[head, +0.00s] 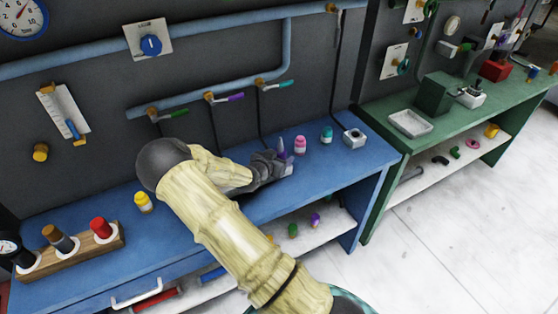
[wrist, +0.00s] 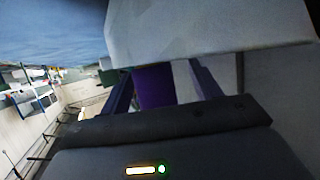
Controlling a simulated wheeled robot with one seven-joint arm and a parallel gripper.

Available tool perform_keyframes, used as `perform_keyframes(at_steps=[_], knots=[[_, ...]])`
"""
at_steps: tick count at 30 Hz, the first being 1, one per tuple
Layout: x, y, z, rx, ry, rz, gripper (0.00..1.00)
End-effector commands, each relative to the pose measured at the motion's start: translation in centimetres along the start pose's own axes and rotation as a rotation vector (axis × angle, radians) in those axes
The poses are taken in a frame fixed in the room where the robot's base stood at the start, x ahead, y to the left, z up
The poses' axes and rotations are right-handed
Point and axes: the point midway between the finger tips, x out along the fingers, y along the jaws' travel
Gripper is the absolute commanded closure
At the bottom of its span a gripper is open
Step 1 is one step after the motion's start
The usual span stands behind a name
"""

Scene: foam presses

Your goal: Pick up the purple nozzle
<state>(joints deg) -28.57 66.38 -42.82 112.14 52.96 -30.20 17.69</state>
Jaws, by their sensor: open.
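The purple nozzle (head: 281,147) stands on the blue bench, mostly hidden behind my gripper (head: 284,163) in the head view. In the wrist view a purple surface (wrist: 152,88), likely the nozzle, shows between the two fingers of my gripper (wrist: 160,85). The fingers are open and appear to lie on either side of it. I cannot tell whether they touch it.
A blue pipe (head: 210,95) runs along the wall behind.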

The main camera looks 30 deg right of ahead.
Motion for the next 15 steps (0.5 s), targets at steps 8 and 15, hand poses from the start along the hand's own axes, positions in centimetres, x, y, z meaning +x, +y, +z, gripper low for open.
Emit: perform_keyframes(at_steps=[8, 15], knots=[[0.37, 0.57, -0.18, 0.004, 0.000, 0.010, 0.43], [0.08, 0.20, -0.05, 0.001, 0.000, 0.004, 0.90]])
